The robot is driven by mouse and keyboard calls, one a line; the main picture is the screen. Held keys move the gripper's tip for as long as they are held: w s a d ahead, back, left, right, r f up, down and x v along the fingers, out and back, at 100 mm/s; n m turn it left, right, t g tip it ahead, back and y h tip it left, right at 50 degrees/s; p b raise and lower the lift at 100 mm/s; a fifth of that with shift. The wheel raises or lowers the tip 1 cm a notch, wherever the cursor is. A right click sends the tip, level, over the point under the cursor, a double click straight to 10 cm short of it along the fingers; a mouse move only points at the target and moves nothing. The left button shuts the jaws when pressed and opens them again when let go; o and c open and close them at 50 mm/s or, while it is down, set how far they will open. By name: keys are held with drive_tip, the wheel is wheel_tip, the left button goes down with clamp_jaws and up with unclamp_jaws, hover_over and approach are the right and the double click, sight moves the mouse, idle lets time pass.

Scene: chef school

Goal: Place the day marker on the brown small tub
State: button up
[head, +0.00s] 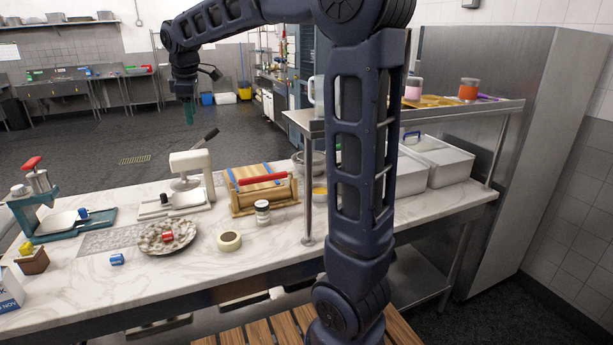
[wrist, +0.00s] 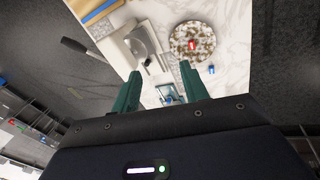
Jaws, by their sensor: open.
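A brown small tub (head: 33,263) stands at the left front of the counter, with a small yellow piece (head: 26,248) at its top. Small coloured pieces lie about: a blue one (head: 117,259) on the bare counter, a red one (head: 168,237) on the speckled plate (head: 186,245), and a blue one (head: 83,213) on the teal press. I cannot tell which is the day marker. In the wrist view the red piece (wrist: 192,44) and blue piece (wrist: 211,69) show beyond the fingertips. My gripper (wrist: 160,70) is open and empty, high above the counter; the tub is not recognisable there.
A teal press (head: 40,205), a white press (head: 190,180), a wooden rack (head: 262,190), a jar (head: 262,212) and a tape roll (head: 229,241) stand on the counter. A raised shelf (head: 460,112) and metal bins (head: 445,162) are at right. Bare marble lies along the front.

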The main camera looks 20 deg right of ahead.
drive_tip(key=s+d+f+m, duration=0.2)
drive_tip(key=s+d+m, duration=0.2)
drive_tip(key=s+d, duration=0.35)
drive_tip(key=s+d+f+m, duration=0.2)
drive_tip(key=s+d+m, duration=0.2)
drive_tip(key=s+d, duration=0.4)
drive_tip(key=s+d+f+m+t, duration=0.1)
drive_tip(key=s+d+f+m, duration=0.6)
drive_tip(key=s, duration=0.5)
wheel_tip(320, 180, down, 2)
drive_tip(key=shift+s+d+m, duration=0.25)
drive_tip(key=shift+d+m, duration=0.15)
drive_tip(key=shift+d, duration=0.75)
